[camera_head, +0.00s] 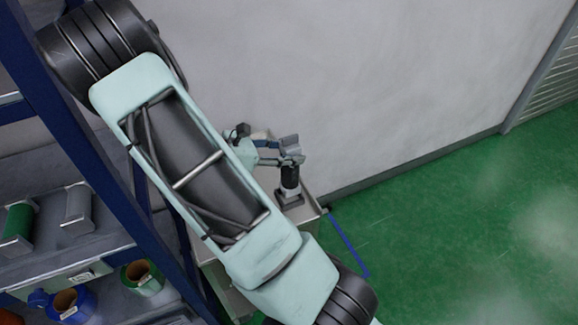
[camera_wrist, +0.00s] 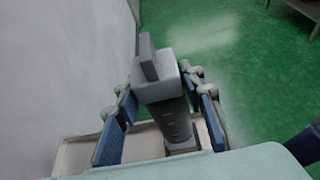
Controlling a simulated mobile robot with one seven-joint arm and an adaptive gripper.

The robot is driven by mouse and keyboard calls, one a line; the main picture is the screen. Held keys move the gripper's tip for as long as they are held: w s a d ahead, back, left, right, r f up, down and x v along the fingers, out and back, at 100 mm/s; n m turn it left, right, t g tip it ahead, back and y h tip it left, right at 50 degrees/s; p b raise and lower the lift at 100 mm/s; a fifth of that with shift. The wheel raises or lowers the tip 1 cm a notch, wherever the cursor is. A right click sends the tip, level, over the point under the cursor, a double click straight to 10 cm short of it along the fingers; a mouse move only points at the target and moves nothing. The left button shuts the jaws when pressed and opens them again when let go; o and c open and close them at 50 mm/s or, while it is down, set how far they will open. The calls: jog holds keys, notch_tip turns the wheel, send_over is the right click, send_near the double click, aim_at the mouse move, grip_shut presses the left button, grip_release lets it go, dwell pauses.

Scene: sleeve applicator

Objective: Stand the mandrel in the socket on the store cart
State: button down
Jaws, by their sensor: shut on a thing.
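The mandrel has a pale grey block-shaped head and a dark shaft (camera_head: 289,176). It is roughly upright, and also shows in the middle of the wrist view (camera_wrist: 172,118). My gripper (camera_head: 278,158) is shut on it near the head, with one blue-padded finger on each side in the wrist view. The mandrel's lower end meets a grey socket block (camera_head: 290,199) on the store cart (camera_head: 308,212). I cannot tell whether the end is inside the socket or just above it. My arm hides much of the cart in the head view.
A blue-framed shelf (camera_head: 100,165) with several spools stands at the left, close to my arm. A pale wall (camera_head: 400,70) rises behind the cart. Green floor (camera_head: 470,220) is clear at the right, with a blue line (camera_head: 347,243) beside the cart.

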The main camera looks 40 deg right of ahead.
jog(key=shift+f, duration=2.15)
jog(key=shift+f, duration=0.2)
jog(key=c, duration=1.3)
grip_release()
jog(key=shift+o, duration=0.2)
jog(key=shift+r, duration=0.25)
jog(key=v, duration=0.7)
jog(key=shift+a+b, duration=0.2)
jog(key=shift+b, duration=0.2)
jog(key=shift+w, duration=0.1)
